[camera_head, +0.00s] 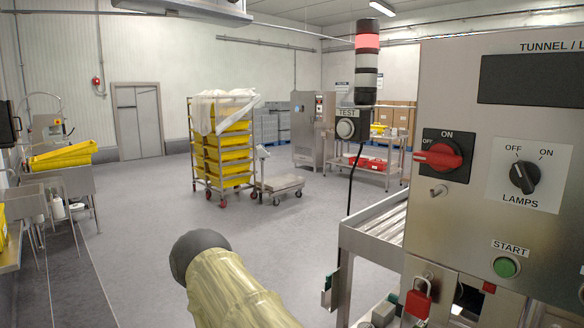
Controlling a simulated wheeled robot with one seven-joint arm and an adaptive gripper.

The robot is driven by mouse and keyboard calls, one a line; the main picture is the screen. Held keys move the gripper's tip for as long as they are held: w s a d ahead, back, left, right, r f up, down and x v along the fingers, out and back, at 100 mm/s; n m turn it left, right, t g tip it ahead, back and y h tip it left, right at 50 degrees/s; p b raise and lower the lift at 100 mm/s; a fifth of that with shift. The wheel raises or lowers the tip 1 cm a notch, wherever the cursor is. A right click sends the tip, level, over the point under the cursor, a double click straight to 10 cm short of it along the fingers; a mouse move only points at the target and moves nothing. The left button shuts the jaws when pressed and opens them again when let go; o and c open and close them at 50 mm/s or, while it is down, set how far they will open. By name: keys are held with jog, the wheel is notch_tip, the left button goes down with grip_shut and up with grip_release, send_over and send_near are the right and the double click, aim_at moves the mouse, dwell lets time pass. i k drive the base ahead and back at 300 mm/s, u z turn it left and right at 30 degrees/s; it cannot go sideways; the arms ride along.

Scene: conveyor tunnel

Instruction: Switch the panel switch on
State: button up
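The steel control panel (463,232) stands at the right in the head view. On it, a red-handled rotary switch (438,156) sits on a black plate marked ON at the top, its handle lying roughly horizontal. To its right, a black knob (523,177) labelled LAMPS sits on a white plate, seeming to tilt toward OFF at upper left. My arm (228,285), in a pale sleeve with a dark rounded end, shows at the bottom centre, well left of the panel. My gripper's fingers are not visible.
A green START button (505,267) and a red padlock (417,300) are lower on the panel. A TEST box (346,128) and light tower (367,60) stand left of it. A roller conveyor (378,230) juts out below. Open floor lies left, before a yellow-crate trolley (222,155).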

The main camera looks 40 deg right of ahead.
aim_at(440, 157)
jog(key=i, duration=3.25)
jog(key=z, duration=4.75)
jog(key=i, duration=0.5)
jog(key=u, duration=0.05)
